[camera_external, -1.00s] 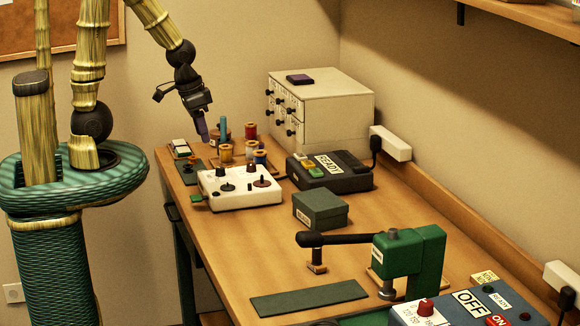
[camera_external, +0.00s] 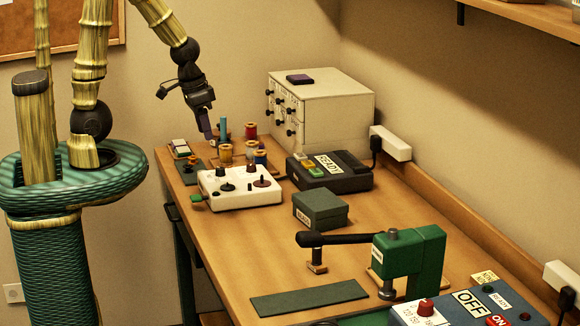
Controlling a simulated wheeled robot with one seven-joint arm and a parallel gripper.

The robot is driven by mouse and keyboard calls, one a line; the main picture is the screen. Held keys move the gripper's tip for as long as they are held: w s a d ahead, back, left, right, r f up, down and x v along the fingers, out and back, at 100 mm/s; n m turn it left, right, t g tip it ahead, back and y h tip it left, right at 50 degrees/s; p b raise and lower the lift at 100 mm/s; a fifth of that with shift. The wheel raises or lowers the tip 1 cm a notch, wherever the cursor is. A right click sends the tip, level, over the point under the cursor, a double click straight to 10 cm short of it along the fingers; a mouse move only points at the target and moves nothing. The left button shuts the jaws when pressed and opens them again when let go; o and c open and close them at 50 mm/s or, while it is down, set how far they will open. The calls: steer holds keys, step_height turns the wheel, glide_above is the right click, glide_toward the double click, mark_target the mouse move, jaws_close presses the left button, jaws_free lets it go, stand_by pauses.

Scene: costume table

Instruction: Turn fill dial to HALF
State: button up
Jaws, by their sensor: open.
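A white box (camera_external: 233,200) with several knobs on top stands near the far left end of the table. Its knobs include a dark knob (camera_external: 227,186) and a dark red one (camera_external: 262,182). The fill dial may be one of these; its marks are too small to read. My gripper (camera_external: 207,138) hangs above the table behind the white box, pointing down, near the thread spools. It looks empty and apart from the knobs. The gap between its fingers is hard to see from this side.
Several thread spools (camera_external: 251,131) and a teal post stand close behind the white box. A black device marked READY (camera_external: 343,177), a green box (camera_external: 320,210) and a white drawer cabinet (camera_external: 335,105) stand to the right. The front middle of the table holds a flat green mat (camera_external: 308,298).

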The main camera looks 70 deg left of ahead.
steer(key=w+a+n+g+p, duration=0.1)
steer(key=w+a+n+p, duration=0.15)
steer(key=w+a, duration=0.5)
steer(key=n+g, duration=0.1)
steer(key=n, duration=0.1)
glide_above(222, 168)
steer(key=shift+p, duration=0.4)
steer(key=shift+f, duration=0.1)
step_height(222, 168, down, 17)
steer(key=p, duration=0.3)
steer(key=shift+f, duration=0.1)
steer(key=shift+m, duration=0.25)
steer(key=c, duration=1)
